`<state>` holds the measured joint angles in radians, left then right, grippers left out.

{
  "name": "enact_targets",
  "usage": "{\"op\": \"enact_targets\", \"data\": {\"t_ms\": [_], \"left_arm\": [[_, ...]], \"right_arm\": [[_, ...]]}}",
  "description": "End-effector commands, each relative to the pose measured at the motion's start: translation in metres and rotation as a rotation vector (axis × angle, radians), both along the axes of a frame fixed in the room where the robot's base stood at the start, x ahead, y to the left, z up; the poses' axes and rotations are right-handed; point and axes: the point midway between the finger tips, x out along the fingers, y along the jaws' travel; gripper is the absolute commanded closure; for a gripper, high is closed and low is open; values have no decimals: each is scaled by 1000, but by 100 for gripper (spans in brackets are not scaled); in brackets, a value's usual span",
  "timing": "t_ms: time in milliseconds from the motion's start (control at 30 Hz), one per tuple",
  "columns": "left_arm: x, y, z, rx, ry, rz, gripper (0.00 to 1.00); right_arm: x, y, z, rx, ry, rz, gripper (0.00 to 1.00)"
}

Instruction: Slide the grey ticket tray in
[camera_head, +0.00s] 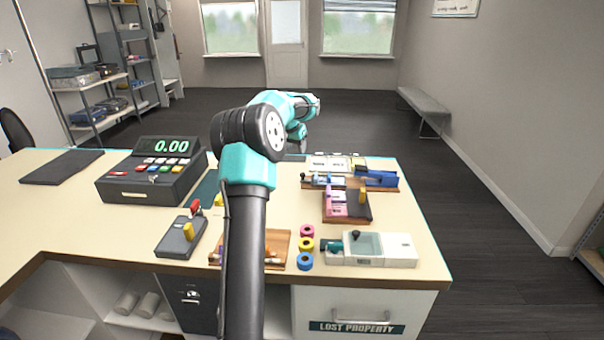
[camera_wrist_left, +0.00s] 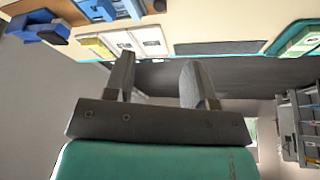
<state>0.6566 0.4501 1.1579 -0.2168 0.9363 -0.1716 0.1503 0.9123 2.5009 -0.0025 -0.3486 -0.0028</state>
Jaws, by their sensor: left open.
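No thing is plainly marked as the grey ticket tray. A pale grey, box-like unit (camera_head: 372,249) with a dark knob stands at the counter's front right. A darker grey box (camera_head: 181,237) with a yellow grip and a red-tipped lever stands left of my arm. I cannot tell whether either holds the tray. My left gripper is open and empty in the left wrist view (camera_wrist_left: 160,72), its two fingers apart. In the head view its arm reaches over the counter to the far edge, where the fingertips are hard to make out. My right gripper is not in view.
A cash register (camera_head: 150,180) stands at left. Pink, yellow and blue rings (camera_head: 306,244) lie beside a wooden tray (camera_head: 278,236) partly behind my arm. A wooden stand with a pink block (camera_head: 337,206) and a blue tool (camera_head: 376,178) sit behind. A "LOST PROPERTY" drawer (camera_head: 365,312) is below.

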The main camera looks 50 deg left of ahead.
Motion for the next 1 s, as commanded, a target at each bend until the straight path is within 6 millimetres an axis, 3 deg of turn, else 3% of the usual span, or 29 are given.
{"op": "enact_targets", "data": {"t_ms": [700, 1000], "left_arm": [[41, 21, -113, 0, 2, 1, 50], [51, 27, -139, 2, 0, 2, 50]], "right_arm": [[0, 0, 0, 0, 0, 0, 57], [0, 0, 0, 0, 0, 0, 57]]}}
